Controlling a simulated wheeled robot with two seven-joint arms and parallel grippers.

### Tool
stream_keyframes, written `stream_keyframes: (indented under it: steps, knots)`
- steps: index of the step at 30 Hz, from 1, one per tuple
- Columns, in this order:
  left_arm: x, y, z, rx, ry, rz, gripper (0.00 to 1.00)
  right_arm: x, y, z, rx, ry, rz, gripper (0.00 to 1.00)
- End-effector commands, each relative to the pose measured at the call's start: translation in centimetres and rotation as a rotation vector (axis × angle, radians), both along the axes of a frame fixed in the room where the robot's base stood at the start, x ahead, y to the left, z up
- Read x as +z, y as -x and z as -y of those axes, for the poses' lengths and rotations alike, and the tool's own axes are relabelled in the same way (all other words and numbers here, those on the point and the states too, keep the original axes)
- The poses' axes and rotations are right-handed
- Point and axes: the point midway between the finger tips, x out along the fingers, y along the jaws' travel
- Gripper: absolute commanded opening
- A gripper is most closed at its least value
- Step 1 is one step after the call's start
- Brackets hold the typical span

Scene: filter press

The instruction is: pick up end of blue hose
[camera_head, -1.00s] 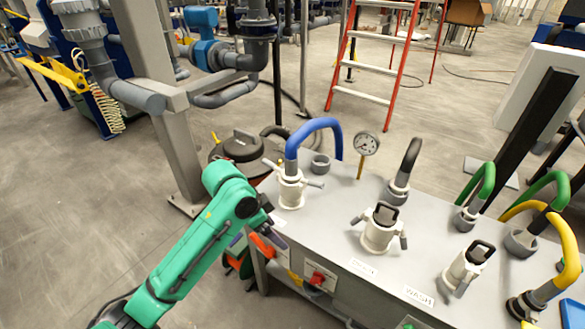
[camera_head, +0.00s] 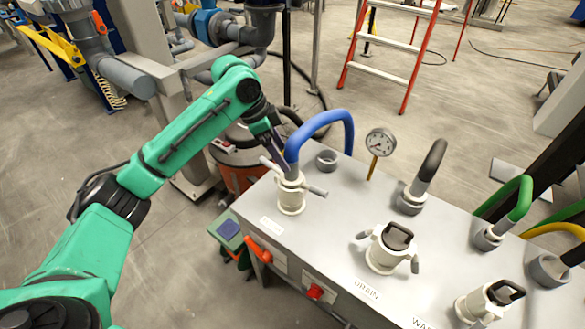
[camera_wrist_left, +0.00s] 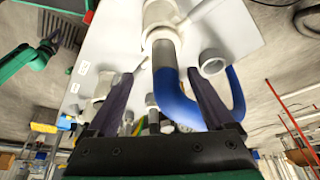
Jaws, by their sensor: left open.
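The blue hose (camera_head: 322,119) arches up from a white coupling with lever arms (camera_head: 291,195) at the table's left corner. Its other leg comes down behind a short grey socket (camera_head: 327,160), its lower end hidden. My left gripper (camera_head: 277,147) is open at the left of the hose, close above the coupling. In the left wrist view the gripper's open fingers (camera_wrist_left: 160,98) appear either side of one leg of the blue hose (camera_wrist_left: 174,100); contact is not clear. A green arm, probably my right, shows at that view's left, with a dark end (camera_wrist_left: 50,42) too small to read.
The grey table (camera_head: 335,215) also carries a pressure gauge (camera_head: 380,142), a black hose (camera_head: 432,160), white couplings (camera_head: 391,248) and green hoses (camera_head: 519,200). A dark-lidded drum (camera_head: 238,165) stands behind my left arm. An orange ladder (camera_head: 409,90) stands on the floor behind.

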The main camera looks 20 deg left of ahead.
Motion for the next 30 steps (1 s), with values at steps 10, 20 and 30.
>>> stream_keyframes:
  steps: [10, 20, 30]
  knots:
    - [-5.0, -1.1, 2.1, -0.001, -0.001, 0.000, 0.87, 1.3, -3.6, -0.3, 0.001, -0.007, 0.060, 0.50]
    - [-5.5, -1.2, 2.2, 0.000, -0.001, 0.002, 0.56, 1.1, -2.3, -0.3, 0.000, -0.005, 0.039, 0.50]
    - [-5.4, -1.2, 2.2, 0.001, 0.000, 0.005, 0.00, 1.1, -2.2, -0.3, -0.001, -0.005, 0.037, 0.50]
